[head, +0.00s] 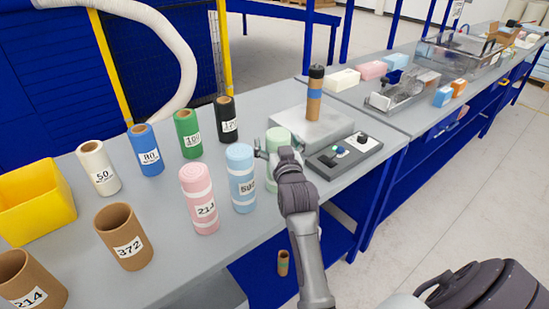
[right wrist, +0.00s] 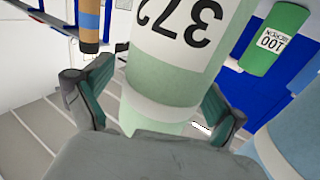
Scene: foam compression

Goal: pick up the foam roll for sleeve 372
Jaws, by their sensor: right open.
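The pale green foam roll (head: 278,137) stands upright on the table, right of the blue roll, partly hidden behind my right gripper (head: 272,156). In the right wrist view the green roll (right wrist: 185,65) bears the label 372 and sits between the two fingers of my right gripper (right wrist: 152,105). The fingers are open, one on each side of the roll; I cannot tell whether either touches it. The brown cardboard sleeve marked 372 (head: 124,238) stands open-topped at the front left of the table. My left gripper is not in view.
Close left of the gripper stand a blue roll (head: 241,178) and a pink roll (head: 199,200). Behind are the white 50, blue 80, green 100 (head: 188,133) and black rolls. A control box (head: 344,155) and a grey platform (head: 300,122) lie to the right.

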